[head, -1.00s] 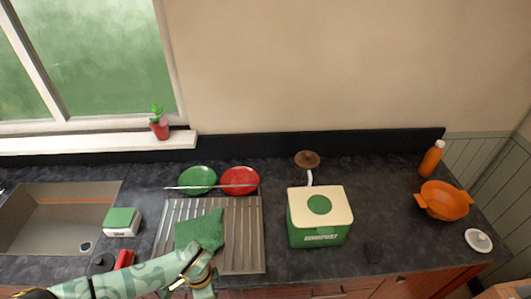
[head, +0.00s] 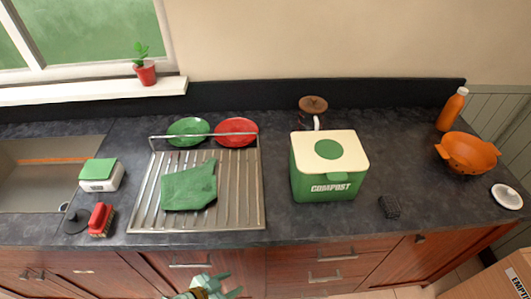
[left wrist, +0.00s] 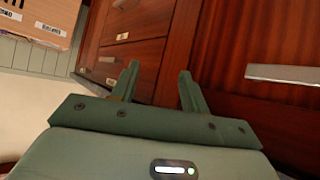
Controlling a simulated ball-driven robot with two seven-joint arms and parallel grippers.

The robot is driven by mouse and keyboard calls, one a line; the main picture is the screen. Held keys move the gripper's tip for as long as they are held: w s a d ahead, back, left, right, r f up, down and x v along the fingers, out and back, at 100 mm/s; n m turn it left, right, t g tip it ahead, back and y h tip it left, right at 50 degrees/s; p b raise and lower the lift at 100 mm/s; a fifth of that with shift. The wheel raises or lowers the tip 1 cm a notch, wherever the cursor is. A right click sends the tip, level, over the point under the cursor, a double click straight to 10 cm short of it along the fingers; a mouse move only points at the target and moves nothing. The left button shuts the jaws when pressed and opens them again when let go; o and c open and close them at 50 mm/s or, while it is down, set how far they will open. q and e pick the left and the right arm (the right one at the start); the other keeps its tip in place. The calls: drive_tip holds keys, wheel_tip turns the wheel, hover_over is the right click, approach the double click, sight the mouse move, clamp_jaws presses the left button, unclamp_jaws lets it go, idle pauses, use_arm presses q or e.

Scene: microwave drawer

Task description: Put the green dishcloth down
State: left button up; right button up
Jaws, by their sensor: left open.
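The green dishcloth (head: 188,187) lies on the ribbed metal draining rack (head: 240,205) on the counter, left of the compost bin, in the head view. My left gripper (head: 205,290) is at the bottom edge of the head view, below the counter's front edge and apart from the cloth. In the left wrist view my left gripper (left wrist: 160,85) is open with nothing between its fingers, facing the wooden drawer fronts. My right gripper is in neither view.
A green and white compost bin (head: 328,165) stands right of the rack. A red brush (head: 101,220) and a white-green box (head: 101,175) are left of it. A green plate (head: 187,131) and a red plate (head: 236,131) stand behind. An orange colander (head: 468,153) is far right.

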use_arm(q)
drive_tip(key=s+a+f+n+y+b, duration=0.1)
drive_tip(key=s+a+f+y+b, duration=0.1)
drive_tip(key=s+a+f, duration=0.3)
drive_tip(key=s+a+f+n+g+y+b, duration=0.1)
drive_tip(key=s+a+f+n+y+b, duration=0.1)
drive_tip(key=s+f, duration=0.35)
drive_tip(key=s+a+f+n+y+b, duration=0.1)
drive_tip(key=s+a+f+y+b, duration=0.2)
drive_tip(key=f, duration=0.5)
drive_tip(key=s+a+f+g+b, duration=0.1)
drive_tip(key=s+a+f+g, duration=0.1)
drive_tip(key=s, duration=0.6)
drive_tip(key=s+a+f+n+g+y+b, duration=0.1)
drive_tip(key=s+a+f+g, duration=0.1)
drive_tip(key=s+f, duration=0.3)
drive_tip(key=s+g, duration=0.1)
drive_tip(key=s, duration=0.3)
drive_tip(key=shift+a+f+b, duration=0.25)
drive_tip(key=shift+b, duration=0.05)
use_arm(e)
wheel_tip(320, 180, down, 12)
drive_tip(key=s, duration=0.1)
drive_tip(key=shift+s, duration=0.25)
use_arm(q)
drive_tip(key=shift+c, duration=1)
drive_tip(key=shift+n, duration=0.3)
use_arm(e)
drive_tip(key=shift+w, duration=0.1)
